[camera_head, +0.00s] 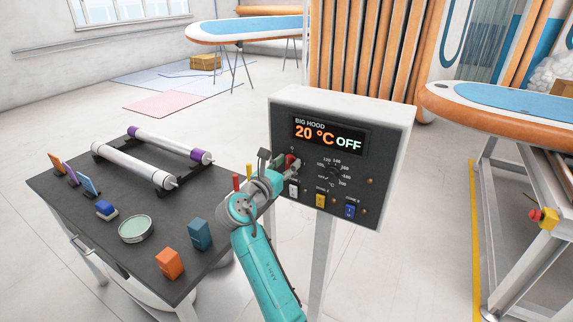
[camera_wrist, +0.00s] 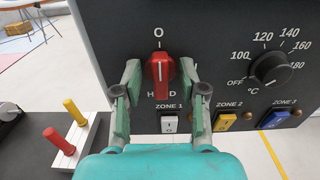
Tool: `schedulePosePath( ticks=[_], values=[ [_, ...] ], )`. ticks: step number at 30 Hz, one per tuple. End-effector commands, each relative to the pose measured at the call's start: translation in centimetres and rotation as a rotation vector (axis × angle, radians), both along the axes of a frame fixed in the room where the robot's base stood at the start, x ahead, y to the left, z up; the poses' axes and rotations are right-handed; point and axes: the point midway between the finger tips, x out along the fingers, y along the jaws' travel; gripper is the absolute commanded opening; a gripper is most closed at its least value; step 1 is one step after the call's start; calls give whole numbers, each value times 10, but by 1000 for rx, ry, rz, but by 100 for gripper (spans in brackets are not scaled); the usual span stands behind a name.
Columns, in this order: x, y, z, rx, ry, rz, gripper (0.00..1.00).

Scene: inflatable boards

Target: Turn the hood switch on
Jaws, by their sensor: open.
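The hood control panel (camera_head: 398,118) is a dark-faced white box whose display reads "BIG HOOD 20 °C OFF". The red hood switch (camera_wrist: 160,69) is a rotary knob, with its pointer upright toward the "0" mark in the wrist view; in the head view the switch (camera_head: 292,160) is partly hidden by my gripper. My gripper (camera_wrist: 160,80) is open, with one green finger on each side of the red knob. I cannot tell whether the fingers touch it. In the head view my gripper (camera_head: 285,168) is at the panel's left side.
A black temperature dial (camera_wrist: 270,68) is right of the red knob. White (camera_wrist: 169,124), yellow (camera_wrist: 225,121) and blue (camera_wrist: 274,118) zone switches sit below. A dark table (camera_head: 75,215) with rollers and small blocks stands at left. Boards rest on stands behind and at right.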

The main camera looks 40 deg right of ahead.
Motion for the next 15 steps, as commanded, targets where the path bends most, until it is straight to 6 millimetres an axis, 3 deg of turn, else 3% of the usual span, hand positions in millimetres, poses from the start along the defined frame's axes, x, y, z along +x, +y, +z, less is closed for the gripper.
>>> schedulePosePath(
  ticks=[7, 8, 12, 15],
  values=[
    [0, -1, 0, 0, 0, 0, 42],
    [0, -1, 0, 0, 0, 0, 37],
    [0, -1, 0, 0, 0, 0, 2],
    [0, -1, 0, 0, 0, 0, 0]
  ],
)
